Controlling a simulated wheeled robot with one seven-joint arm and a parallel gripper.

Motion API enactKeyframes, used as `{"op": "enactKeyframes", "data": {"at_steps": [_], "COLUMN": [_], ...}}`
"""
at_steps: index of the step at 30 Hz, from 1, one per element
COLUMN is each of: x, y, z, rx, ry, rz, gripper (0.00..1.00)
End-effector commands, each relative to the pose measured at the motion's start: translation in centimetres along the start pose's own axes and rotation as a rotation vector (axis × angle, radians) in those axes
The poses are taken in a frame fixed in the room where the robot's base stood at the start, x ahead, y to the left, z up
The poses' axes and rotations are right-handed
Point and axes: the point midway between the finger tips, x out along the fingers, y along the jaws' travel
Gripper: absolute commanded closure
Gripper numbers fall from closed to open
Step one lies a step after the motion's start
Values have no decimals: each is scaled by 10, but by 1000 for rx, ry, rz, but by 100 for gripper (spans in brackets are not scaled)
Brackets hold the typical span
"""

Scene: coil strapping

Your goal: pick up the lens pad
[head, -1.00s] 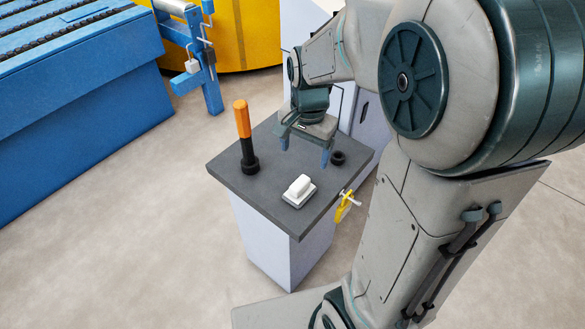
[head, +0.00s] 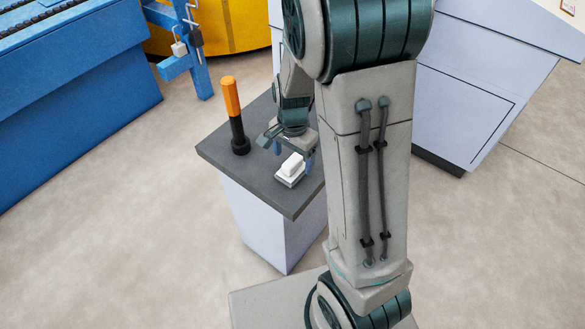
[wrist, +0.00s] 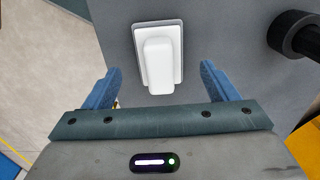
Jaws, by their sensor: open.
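The lens pad, a small white block on a flat base (head: 290,169), lies on the dark grey top of a small stand (head: 233,168). In the wrist view the lens pad (wrist: 158,60) sits upper centre, ahead of and between the two blue fingers. My gripper (head: 293,158) is open and empty, just above and behind the pad in the head view. It also shows open in the wrist view (wrist: 156,88). I cannot tell how high the fingertips are above the stand top.
A black and orange upright handle (head: 234,115) stands on the stand top left of the pad; its black base (wrist: 294,36) shows at the right of the wrist view. Blue machinery (head: 70,90) is at the left. A pale cabinet (head: 470,110) stands at the right.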

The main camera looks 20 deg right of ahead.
Motion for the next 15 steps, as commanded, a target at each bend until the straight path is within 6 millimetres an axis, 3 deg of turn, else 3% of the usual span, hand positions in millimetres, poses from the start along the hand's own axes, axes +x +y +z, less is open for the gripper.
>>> {"op": "enactKeyframes", "data": {"at_steps": [6, 15], "x": [32, 37], "y": [0, 0], "z": [2, 2], "rx": [-1, -2], "ry": [-1, 0], "rz": [2, 1], "gripper": [20, 20]}}
